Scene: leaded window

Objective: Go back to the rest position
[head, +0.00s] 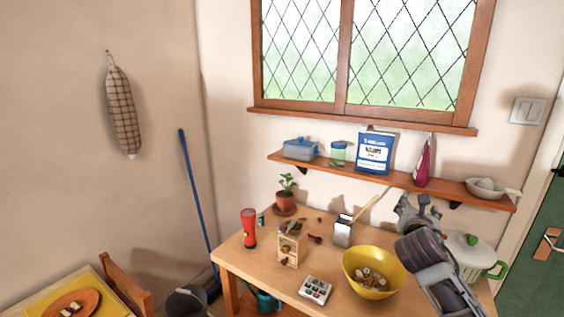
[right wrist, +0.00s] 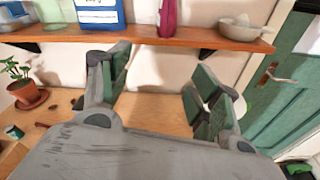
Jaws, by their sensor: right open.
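My right gripper (head: 418,210) is raised over the right part of the wooden table, below the wall shelf. In the right wrist view the right gripper (right wrist: 160,85) shows its two green-padded fingers wide apart, with nothing between them. Behind the fingers are bare wall and table. My right forearm hides part of the table's right side and part of a white pot. My left gripper is not in the head view.
The table (head: 240,262) holds a yellow bowl (head: 372,285), a red flashlight (head: 249,228), a small wooden box (head: 290,249), a calculator-like device (head: 315,290), a potted plant (head: 285,198) and a white pot (head: 470,258). The shelf (head: 400,180) runs close above the gripper.

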